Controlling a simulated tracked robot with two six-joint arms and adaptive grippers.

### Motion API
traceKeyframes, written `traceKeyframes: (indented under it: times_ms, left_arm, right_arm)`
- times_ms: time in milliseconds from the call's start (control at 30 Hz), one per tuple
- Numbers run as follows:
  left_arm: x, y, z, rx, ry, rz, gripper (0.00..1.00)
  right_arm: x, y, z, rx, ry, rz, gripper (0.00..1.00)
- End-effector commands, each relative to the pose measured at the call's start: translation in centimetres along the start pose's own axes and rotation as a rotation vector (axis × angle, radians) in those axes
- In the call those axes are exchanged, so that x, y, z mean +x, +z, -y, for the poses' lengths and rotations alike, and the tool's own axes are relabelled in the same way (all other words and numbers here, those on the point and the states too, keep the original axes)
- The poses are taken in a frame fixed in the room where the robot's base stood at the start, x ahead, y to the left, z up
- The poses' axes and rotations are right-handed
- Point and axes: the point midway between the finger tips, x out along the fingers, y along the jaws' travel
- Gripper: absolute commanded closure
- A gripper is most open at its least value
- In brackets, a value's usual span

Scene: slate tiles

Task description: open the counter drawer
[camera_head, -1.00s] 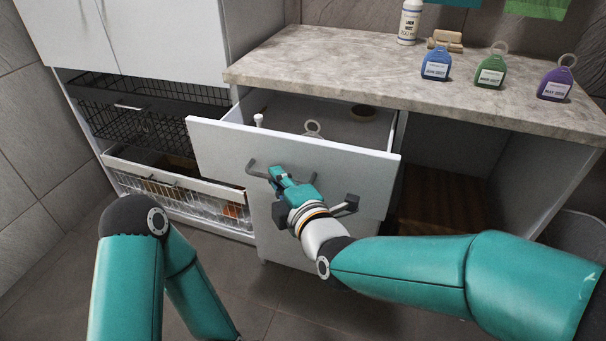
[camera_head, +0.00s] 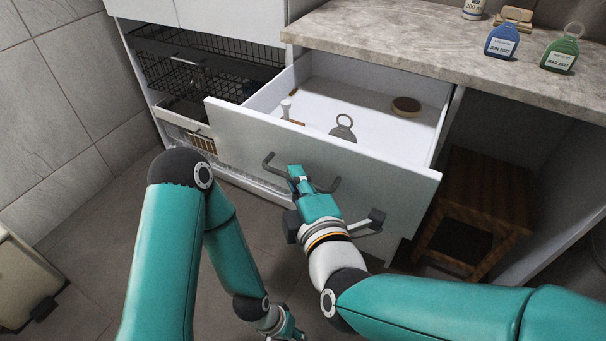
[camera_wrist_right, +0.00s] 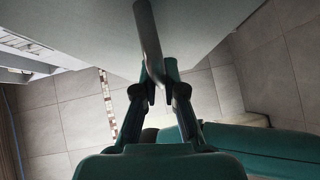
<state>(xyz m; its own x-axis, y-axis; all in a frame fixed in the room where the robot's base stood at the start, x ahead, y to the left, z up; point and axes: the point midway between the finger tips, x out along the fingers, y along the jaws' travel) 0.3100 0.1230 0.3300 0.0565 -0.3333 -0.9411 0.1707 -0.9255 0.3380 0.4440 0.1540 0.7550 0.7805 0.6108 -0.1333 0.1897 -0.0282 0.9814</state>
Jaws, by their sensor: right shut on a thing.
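The counter drawer (camera_head: 335,150) under the stone-look counter (camera_head: 430,50) stands well open, with its inside showing. Its grey bar handle (camera_head: 268,162) is on the white front. My right gripper (camera_head: 297,176) is shut on the handle. In the right wrist view, the handle (camera_wrist_right: 147,35) runs down between the two fingers of my right gripper (camera_wrist_right: 160,88). My left gripper (camera_head: 288,330) is low at the bottom edge of the head view, away from the drawer, small and partly cut off; its jaws cannot be made out.
Inside the drawer lie a grey ringed tag (camera_head: 343,130), a round brown item (camera_head: 406,106) and a small white-topped item (camera_head: 286,108). Wire baskets (camera_head: 195,75) are at the left. A wooden stool (camera_head: 485,205) stands under the counter at the right.

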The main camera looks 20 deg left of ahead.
Motion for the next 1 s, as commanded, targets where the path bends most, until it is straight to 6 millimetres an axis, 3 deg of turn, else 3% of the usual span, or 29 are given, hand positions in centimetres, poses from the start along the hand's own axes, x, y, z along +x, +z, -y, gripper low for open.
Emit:
traceKeyframes:
  times_ms: [33, 267, 300, 433, 767, 1000]
  left_arm:
    - [0.1, 0.0, 0.0, 0.0, 0.0, 0.0, 0.6]
    - [0.1, 0.0, 0.0, 0.0, 0.0, 0.0, 0.6]
    - [0.1, 0.0, 0.0, 0.0, 0.0, 0.0, 0.6]
    - [0.1, 0.0, 0.0, 0.0, 0.0, 0.0, 0.6]
    - [0.0, 0.0, 0.0, 0.0, 0.0, 0.0, 0.6]
    - [-0.1, 0.0, 0.0, 0.0, 0.0, 0.0, 0.6]
  right_arm:
    - [0.0, -0.2, 0.7, -0.005, -0.018, -0.006, 1.0]
    - [0.0, -0.1, 0.7, -0.004, -0.017, -0.004, 1.0]
    - [0.0, -0.1, 0.7, -0.004, -0.017, -0.003, 0.84]
    - [0.0, 0.0, 0.5, -0.002, -0.013, -0.001, 0.65]
    - [0.0, 0.1, 0.0, 0.001, -0.005, 0.003, 0.65]
    - [-0.5, -0.2, -2.9, 0.003, 0.002, 0.002, 0.65]
